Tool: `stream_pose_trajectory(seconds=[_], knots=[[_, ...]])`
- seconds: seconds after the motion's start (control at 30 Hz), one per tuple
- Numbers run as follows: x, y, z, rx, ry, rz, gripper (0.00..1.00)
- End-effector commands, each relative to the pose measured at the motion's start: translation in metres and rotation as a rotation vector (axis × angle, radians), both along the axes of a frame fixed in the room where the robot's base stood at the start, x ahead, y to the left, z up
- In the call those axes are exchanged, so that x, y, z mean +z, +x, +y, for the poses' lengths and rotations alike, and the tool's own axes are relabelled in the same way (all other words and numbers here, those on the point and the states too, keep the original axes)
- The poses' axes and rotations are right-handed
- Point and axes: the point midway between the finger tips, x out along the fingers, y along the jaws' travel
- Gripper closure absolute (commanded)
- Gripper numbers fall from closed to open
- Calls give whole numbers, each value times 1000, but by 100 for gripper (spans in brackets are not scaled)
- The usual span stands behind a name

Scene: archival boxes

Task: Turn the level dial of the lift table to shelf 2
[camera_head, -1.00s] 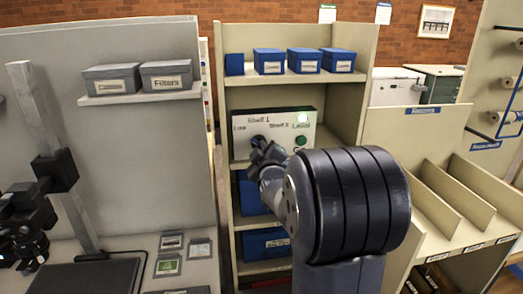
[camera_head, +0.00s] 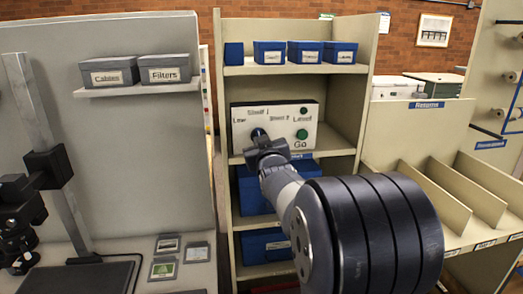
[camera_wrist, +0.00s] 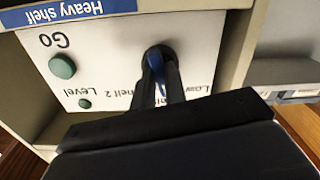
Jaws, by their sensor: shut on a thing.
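The white control panel (camera_head: 236,141) is on the shelf unit, lettered Low, Shelf 1, Shelf 2, Level and Go. Its dial (camera_head: 258,132) is at the left, mostly hidden by my gripper (camera_head: 261,142) in the head view. In the wrist view, where the panel appears upside down, my gripper (camera_wrist: 163,75) is shut on the blue grip of the dial (camera_wrist: 154,61). I cannot tell which label the dial points to. The green Go button (camera_head: 302,134) is right of the dial, and a small dark green Level lamp (camera_head: 304,110) is above it.
Blue boxes (camera_head: 305,51) stand on the shelf above the panel, and larger ones (camera_head: 256,190) below it. A blue Heavy shelf label (camera_wrist: 62,13) runs along the panel's edge. Sloped dividers (camera_head: 436,196) stand at right, a grey partition (camera_head: 150,130) at left.

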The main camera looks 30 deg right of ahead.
Motion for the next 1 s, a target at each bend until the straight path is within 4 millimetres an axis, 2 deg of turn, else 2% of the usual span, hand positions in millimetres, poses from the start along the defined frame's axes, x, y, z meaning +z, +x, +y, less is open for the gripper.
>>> stream_pose_trajectory(seconds=[1.0], knots=[[-1, 0, 0, -1, 889, -251, 100]])
